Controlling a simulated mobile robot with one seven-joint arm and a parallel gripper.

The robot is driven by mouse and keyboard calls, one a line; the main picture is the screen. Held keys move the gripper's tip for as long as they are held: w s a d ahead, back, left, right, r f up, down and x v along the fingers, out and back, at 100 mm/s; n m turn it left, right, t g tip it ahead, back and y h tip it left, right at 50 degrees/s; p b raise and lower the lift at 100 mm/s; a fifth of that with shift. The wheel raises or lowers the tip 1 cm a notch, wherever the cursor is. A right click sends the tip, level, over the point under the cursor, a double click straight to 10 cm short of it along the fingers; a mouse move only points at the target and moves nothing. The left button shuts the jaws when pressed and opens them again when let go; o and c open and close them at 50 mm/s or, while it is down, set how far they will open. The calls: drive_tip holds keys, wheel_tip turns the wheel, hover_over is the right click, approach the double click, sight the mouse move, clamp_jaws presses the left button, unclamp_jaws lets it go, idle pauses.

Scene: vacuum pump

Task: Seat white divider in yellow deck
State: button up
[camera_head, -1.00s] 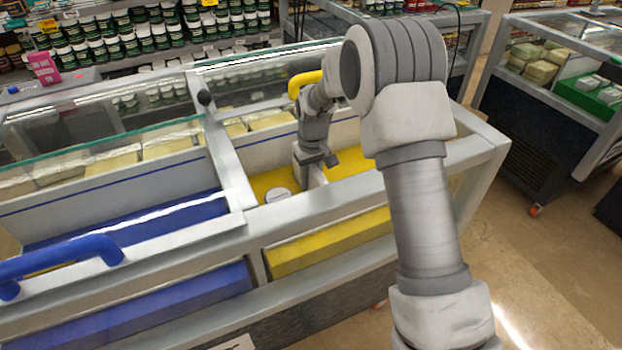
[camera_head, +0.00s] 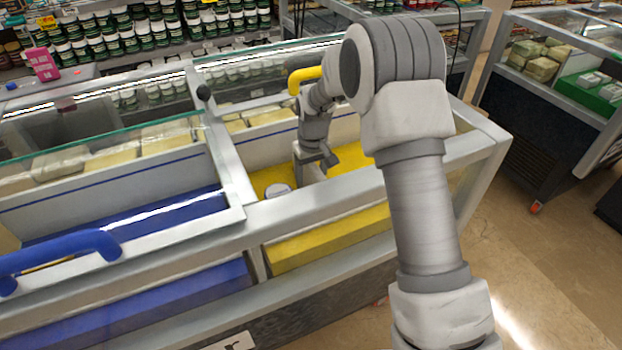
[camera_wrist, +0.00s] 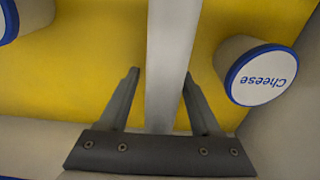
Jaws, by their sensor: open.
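The white divider (camera_wrist: 168,60) is a thin upright panel in the wrist view, running from the top edge down between my fingers. My gripper (camera_wrist: 160,73) is open, with one finger on each side of the divider and visible gaps beside it. In the head view, my gripper (camera_head: 318,158) is low inside the right-hand bay, above the yellow deck (camera_head: 347,158).
A white tub labelled Cheese (camera_wrist: 262,75) stands right of the divider; its lid shows in the head view (camera_head: 278,190). Another blue-rimmed tub (camera_wrist: 8,20) is at the wrist view's left edge. A blue deck (camera_head: 150,215) and blue handle (camera_head: 60,255) lie left.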

wheel_tip(320, 180, up, 17)
drive_tip(key=s+p, duration=0.1)
drive_tip(key=p, duration=0.1)
drive_tip(key=shift+d+r, duration=0.15)
drive_tip(key=shift+d, duration=0.05)
drive_tip(key=s+d+r+m+t+p, duration=0.1)
drive_tip(key=s+d+r+p, duration=0.15)
drive_tip(key=s+r, duration=0.45)
drive_tip(key=s+d+r+m+t+p, duration=0.1)
drive_tip(key=s+d+r, duration=0.3)
drive_tip(key=s+r, duration=0.25)
drive_tip(key=s+d+r+m+t+p, duration=0.1)
drive_tip(key=s+d, duration=0.1)
drive_tip(key=s, duration=0.7)
drive_tip(key=s+d+r+m+t+p, duration=0.1)
drive_tip(key=s+d+t, duration=0.1)
drive_tip(key=s, duration=0.6)
drive_tip(key=shift+s+d+r+m+p, duration=0.3)
drive_tip(key=shift+s+p, duration=0.05)
drive_tip(key=shift+p, duration=0.05)
